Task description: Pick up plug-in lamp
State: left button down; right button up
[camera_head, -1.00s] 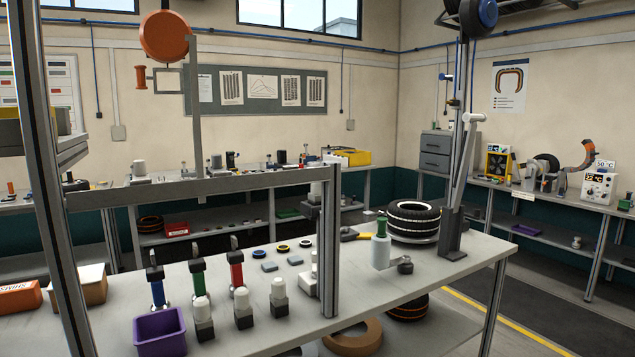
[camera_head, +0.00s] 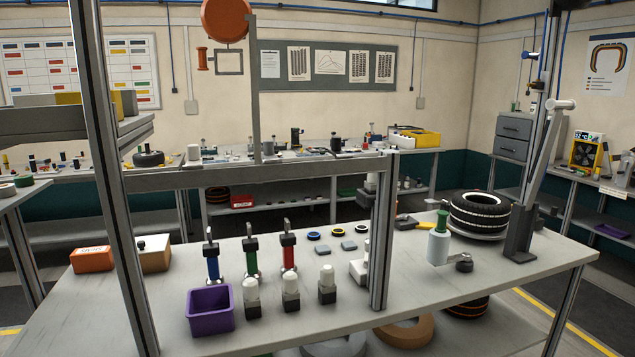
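Three small white-capped pieces on dark square bases stand in a row on the near workbench (camera_head: 450,285): a left one (camera_head: 251,297), a middle one (camera_head: 290,290) and a right one (camera_head: 327,284). They look like small lamps, but I cannot tell for sure which thing is the plug-in lamp. They stand upright, right of a purple bin (camera_head: 209,312). Neither of my grippers shows in the head view.
Behind them stand blue (camera_head: 212,258), green (camera_head: 250,257) and red (camera_head: 289,252) handled clamps. A metal frame post (camera_head: 382,235) rises at their right. An orange box (camera_head: 92,260) sits left. A tyre (camera_head: 478,212) lies at the right. The bench's front right is clear.

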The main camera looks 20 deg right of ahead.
aim_at(370, 185)
jog(key=i+l+u, duration=0.1)
jog(key=l+u, duration=0.35)
jog(key=l, duration=0.25)
jog(key=l+u, duration=0.45)
jog(key=l, duration=0.25)
